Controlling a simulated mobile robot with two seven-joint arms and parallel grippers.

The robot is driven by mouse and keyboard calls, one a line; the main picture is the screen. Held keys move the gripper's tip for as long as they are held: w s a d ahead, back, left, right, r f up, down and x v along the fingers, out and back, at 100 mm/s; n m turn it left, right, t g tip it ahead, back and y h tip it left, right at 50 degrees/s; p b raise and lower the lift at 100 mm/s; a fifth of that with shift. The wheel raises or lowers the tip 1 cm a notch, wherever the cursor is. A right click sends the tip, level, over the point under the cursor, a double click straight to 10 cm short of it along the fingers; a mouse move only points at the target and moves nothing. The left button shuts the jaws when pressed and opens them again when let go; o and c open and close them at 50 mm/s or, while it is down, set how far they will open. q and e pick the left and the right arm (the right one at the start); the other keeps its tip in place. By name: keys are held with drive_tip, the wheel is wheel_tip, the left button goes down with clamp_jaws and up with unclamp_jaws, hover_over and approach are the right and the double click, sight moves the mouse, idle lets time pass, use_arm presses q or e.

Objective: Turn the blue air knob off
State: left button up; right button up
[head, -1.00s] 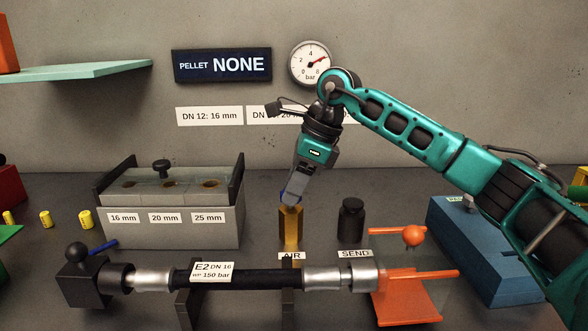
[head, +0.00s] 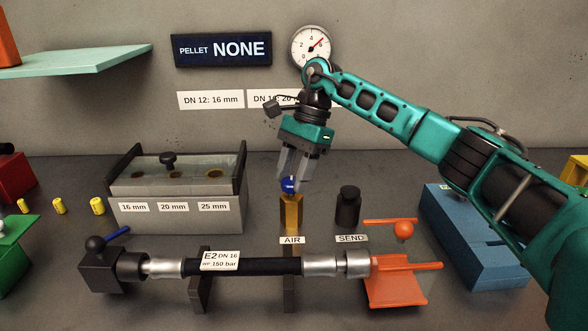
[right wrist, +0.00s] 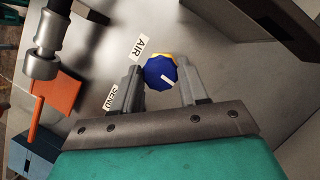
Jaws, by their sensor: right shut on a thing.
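The blue air knob (head: 289,185) sits on top of a brass block (head: 291,213) behind the AIR label (head: 291,240). My right gripper (head: 294,181) comes down from above, shut on the knob with a finger on each side. In the right wrist view the blue knob (right wrist: 160,72), with a white mark line, lies between the two grey fingers of the right gripper (right wrist: 160,78). The round pressure gauge (head: 311,46) on the wall has a needle pointing to the upper right. My left gripper is not in view.
A black SEND knob (head: 348,206) stands to the right of the brass block. A hose (head: 255,266) lies across the front on supports. A grey box with three holes (head: 175,215) is at left, an orange fixture (head: 397,285) at right. The pellet display (head: 222,49) reads NONE.

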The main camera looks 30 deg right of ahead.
drive_tip(key=shift+n, duration=0.4)
drive_tip(key=o, duration=1.1)
drive_tip(key=shift+c, duration=0.2)
drive_tip(key=shift+r, duration=0.1)
drive_tip(key=p+v, duration=0.1)
drive_tip(key=v, duration=1.1)
drive_tip(key=shift+w+r+p, duration=0.3)
drive_tip(key=shift+r+p, duration=0.05)
